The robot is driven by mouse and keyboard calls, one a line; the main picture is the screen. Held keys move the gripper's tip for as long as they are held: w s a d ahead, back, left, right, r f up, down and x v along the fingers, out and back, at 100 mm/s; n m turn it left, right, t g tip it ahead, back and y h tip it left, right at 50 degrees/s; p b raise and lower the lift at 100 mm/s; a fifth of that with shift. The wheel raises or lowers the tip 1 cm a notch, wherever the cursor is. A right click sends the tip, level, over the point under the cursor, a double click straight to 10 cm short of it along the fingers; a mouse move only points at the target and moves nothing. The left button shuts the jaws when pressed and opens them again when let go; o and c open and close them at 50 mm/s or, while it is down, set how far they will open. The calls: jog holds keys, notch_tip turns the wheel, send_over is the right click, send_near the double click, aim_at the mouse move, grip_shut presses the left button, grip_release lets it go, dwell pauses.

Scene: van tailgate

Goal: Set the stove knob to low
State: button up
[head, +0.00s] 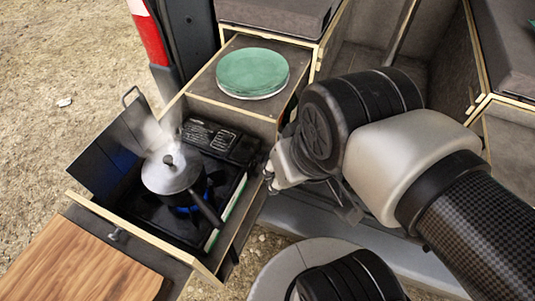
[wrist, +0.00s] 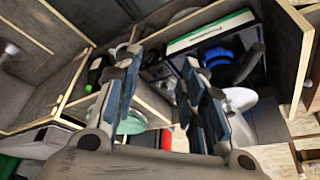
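The black camping stove (head: 222,150) sits in a pulled-out wooden drawer, with a blue flame (head: 186,208) burning on it. A grey lidded pot (head: 170,172) stands over the flame and steams; its handle points toward the lower right. My gripper (head: 275,170) is just right of the stove, by the drawer's right side. In the wrist view the stove (wrist: 205,38) shows with its green-and-white edge strip, beyond my fingers. My gripper (wrist: 158,75) is open there, with nothing seen between the two fingers. I cannot make out the stove knob in either view.
A green round-topped container (head: 252,70) sits on the wooden cabinet behind the stove. A dark upright panel (head: 100,160) flanks the stove's left. A wooden board (head: 75,262) lies at front left. Drawer walls close in around the stove.

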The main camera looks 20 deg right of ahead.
jog(key=shift+o, duration=0.6)
jog(key=shift+w+d+f+g, duration=0.15)
jog(key=shift+w+d+g, duration=0.05)
jog(key=shift+g, duration=0.2)
jog(key=shift+o, duration=0.6)
jog(key=w+d+f+m+g+y+p, duration=0.2)
jog(key=w+d+f+m+g+y, duration=0.1)
jog(key=w+f+m+g+y, duration=0.1)
jog(key=shift+w+m+y+p, duration=0.25)
jog(key=shift+m+y+p, duration=0.05)
jog(key=shift+m+p, duration=0.1)
jog(key=w+d+f+m+y+p, duration=0.2)
jog(key=w+d+f+m+y, duration=0.15)
jog(key=d+f+y, duration=0.2)
jog(key=m+t+y+p, duration=0.3)
jog(key=m+t, duration=0.9)
jog(key=t, duration=0.1)
send_near(264, 157)
jog(key=b+x, duration=0.1)
jog(key=x, duration=0.5)
jog(key=shift+w+a+f+b, duration=0.2)
jog(key=shift+w+f+b, duration=0.05)
jog(key=shift+w+b, duration=0.15)
jog(key=shift+c, duration=0.4)
jog(key=c, duration=1)
